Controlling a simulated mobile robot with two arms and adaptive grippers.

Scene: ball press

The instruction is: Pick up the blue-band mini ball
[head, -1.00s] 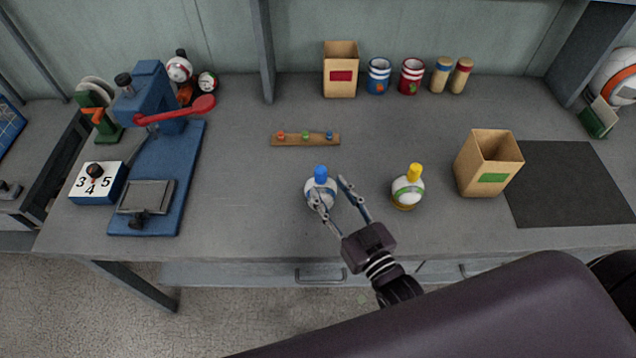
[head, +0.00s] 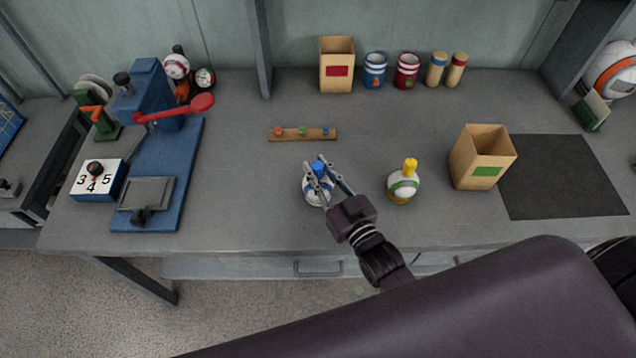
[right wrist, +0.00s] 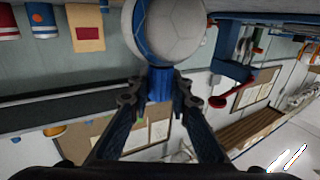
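The blue-band mini ball (head: 313,190) stands on the workbench front middle, white with a blue band and a blue knob on top. My right gripper (head: 315,161) reaches over it from the lower right, partly covering the ball. In the right wrist view the ball (right wrist: 168,30) fills the top, partly cut off, with its blue knob (right wrist: 160,84) between the fingertips. The fingers of my right gripper (right wrist: 160,92) appear closed on the knob from both sides. The ball appears to rest on the bench. My left gripper is not in view.
A yellow-knobbed mini ball (head: 403,186) stands just right, with a green-label box (head: 482,158) beyond it. A small peg board (head: 302,134) lies behind. The blue press with a red lever (head: 152,95) stands left. Bare bench lies between press and ball.

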